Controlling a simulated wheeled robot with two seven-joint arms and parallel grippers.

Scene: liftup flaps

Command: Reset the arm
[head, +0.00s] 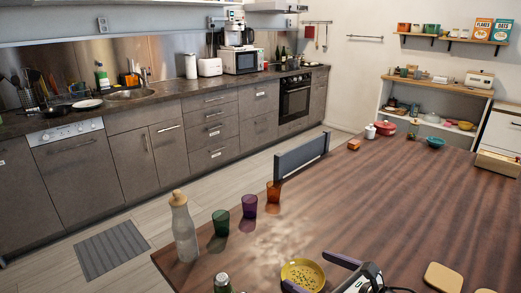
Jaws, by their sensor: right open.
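My right gripper (304,269) shows at the bottom edge of the head view, low over the near part of the wooden table. Its two dark fingers are spread apart and it is open. A yellow patterned bowl (302,275) lies at the fingers, partly overlapped by them. I cannot tell whether they touch it. Nothing is seen held between the fingers. Most of my right arm is cut off by the frame's lower edge. My left gripper is out of view.
The wooden table (390,200) bears a bottle (183,228), green (221,222), purple (249,206) and orange (273,192) cups, and a green-topped container (222,283). A tan board (443,278) lies right of the gripper. The table's middle is clear. A chair back (301,157) stands at its far-left edge.

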